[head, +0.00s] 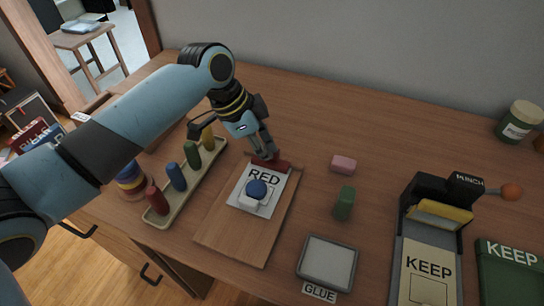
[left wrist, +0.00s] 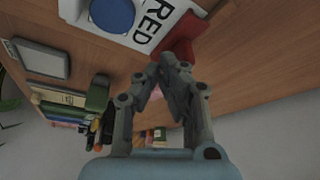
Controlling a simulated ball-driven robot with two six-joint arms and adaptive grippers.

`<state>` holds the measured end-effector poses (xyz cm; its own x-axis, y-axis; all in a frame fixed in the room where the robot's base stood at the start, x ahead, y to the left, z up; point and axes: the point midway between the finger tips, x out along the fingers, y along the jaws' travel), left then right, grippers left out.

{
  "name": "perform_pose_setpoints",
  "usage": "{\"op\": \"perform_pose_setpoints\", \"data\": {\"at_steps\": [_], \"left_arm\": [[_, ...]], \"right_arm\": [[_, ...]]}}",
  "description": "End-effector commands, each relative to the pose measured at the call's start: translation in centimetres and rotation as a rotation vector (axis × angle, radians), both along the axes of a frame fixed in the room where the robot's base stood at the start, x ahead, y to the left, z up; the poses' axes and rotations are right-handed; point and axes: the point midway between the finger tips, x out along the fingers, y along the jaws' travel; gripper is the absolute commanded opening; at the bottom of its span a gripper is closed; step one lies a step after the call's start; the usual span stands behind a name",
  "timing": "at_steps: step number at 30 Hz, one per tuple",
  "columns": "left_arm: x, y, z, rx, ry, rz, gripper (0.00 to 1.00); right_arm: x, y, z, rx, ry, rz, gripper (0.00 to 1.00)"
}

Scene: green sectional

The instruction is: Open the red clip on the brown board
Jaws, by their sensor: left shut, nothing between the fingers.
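The brown board (head: 231,237) lies on the desk. A white sheet marked RED (head: 276,192) lies on it, with a blue round-topped white piece (head: 255,191) on the sheet. The red clip (head: 284,166) sits at the board's far edge, over the top of the sheet; I cannot tell whether it is open. My left gripper (head: 268,154) is shut and empty, its fingertips right at the clip. In the left wrist view the fingertips (left wrist: 172,62) are together just beside the red clip (left wrist: 184,38); contact is unclear. My right gripper is not in view.
A tray (head: 172,213) of several coloured pegs stands left of the board. A pink block (head: 343,164), a green block (head: 344,203) and a grey GLUE pad (head: 327,262) lie to its right. A punch (head: 433,215) stands farther right. The desk behind the clip is clear.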

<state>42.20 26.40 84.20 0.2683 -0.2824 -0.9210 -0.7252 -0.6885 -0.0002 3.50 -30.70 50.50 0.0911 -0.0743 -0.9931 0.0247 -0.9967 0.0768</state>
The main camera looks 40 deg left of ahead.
Motion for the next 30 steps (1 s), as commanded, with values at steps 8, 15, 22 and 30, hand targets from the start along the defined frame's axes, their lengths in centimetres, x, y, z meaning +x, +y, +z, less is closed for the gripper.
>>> {"op": "perform_pose_setpoints", "data": {"at_steps": [8, 15, 22, 30], "left_arm": [[0.0, 0.0, -1.1, 0.0, 0.001, 0.0, 0.0], [0.0, 0.0, -1.7, 0.0, 0.001, 0.0, 0.0], [0.0, 0.0, -1.7, 0.0, 0.0, 0.0, 0.0], [0.4, 0.1, -1.7, 0.0, 0.0, 0.0, 0.0]], "right_arm": [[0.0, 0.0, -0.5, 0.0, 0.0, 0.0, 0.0], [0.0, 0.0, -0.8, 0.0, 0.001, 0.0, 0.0], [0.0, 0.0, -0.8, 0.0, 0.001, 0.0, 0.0], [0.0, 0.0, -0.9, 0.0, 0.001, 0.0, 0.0]]}}
